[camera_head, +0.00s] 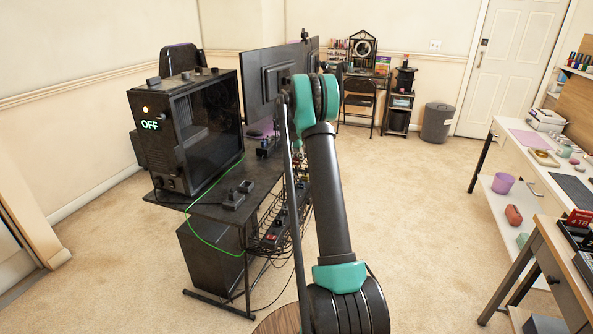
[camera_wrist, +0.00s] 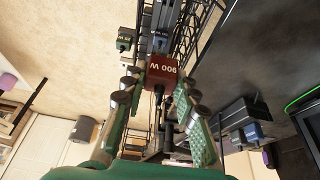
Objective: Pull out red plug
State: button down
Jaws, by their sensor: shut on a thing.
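In the wrist view the red plug (camera_wrist: 162,71), a block marked "900 W", sits between the fingertips of my gripper (camera_wrist: 160,78). The green fingers close in on its left and right sides, and I take it as gripped. A dark cord leads from the plug toward the palm. Whether the plug still sits in its socket cannot be told. In the head view my arm hides the gripper; a small red item (camera_head: 271,237) shows low at the desk's rear edge, too small to identify surely.
A black rack with wires runs alongside. In the head view a PC case (camera_head: 188,130) marked "OFF" stands on the black desk (camera_head: 205,207), with a green cable (camera_head: 205,240) hanging down.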

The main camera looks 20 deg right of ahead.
aim_at(297, 157)
jog(key=shift+r, duration=3.05)
jog(key=shift+d, duration=0.1)
